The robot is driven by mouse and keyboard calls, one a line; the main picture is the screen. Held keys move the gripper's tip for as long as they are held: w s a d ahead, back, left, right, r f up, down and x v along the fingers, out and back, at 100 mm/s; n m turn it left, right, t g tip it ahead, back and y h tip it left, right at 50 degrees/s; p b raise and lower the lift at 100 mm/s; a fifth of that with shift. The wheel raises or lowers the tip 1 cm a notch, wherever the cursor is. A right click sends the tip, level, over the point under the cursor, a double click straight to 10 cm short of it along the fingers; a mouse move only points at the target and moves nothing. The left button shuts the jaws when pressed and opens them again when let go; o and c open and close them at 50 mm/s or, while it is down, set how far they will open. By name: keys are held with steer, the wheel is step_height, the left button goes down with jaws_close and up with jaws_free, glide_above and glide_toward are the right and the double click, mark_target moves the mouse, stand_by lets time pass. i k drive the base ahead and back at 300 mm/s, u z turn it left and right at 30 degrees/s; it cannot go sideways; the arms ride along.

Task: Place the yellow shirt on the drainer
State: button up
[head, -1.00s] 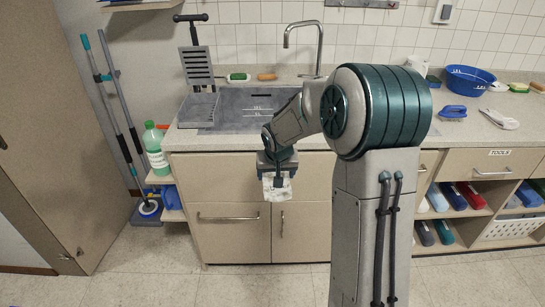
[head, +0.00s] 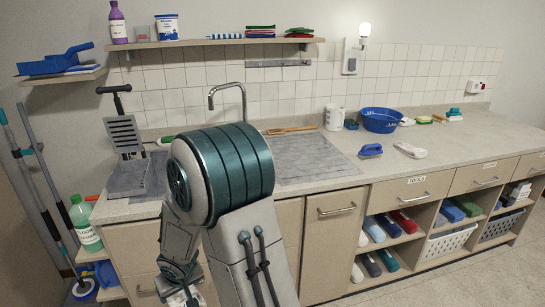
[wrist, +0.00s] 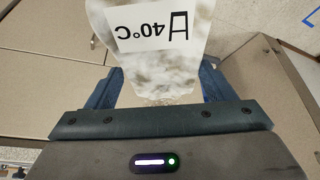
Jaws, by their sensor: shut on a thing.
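My gripper (head: 184,296) is low in front of the cabinet, below the counter edge. In the wrist view my gripper (wrist: 157,88) is shut on a limp-looking whitish piece (wrist: 163,75) with grey-brown blotches and a printed "40°C" label, upside down in that view. It looks white, not yellow; I see no clearly yellow shirt. The sink is mostly hidden behind my arm.
A blue basin (head: 381,120), white jug (head: 334,117), blue brush (head: 370,150) and white brush (head: 410,149) stand right of the panel. A shelf (head: 215,42) hangs above.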

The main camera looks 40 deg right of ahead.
mark_target(312, 160)
steer(key=u, duration=2.5)
steer(key=k, duration=2.1)
steer(key=z, duration=2.4)
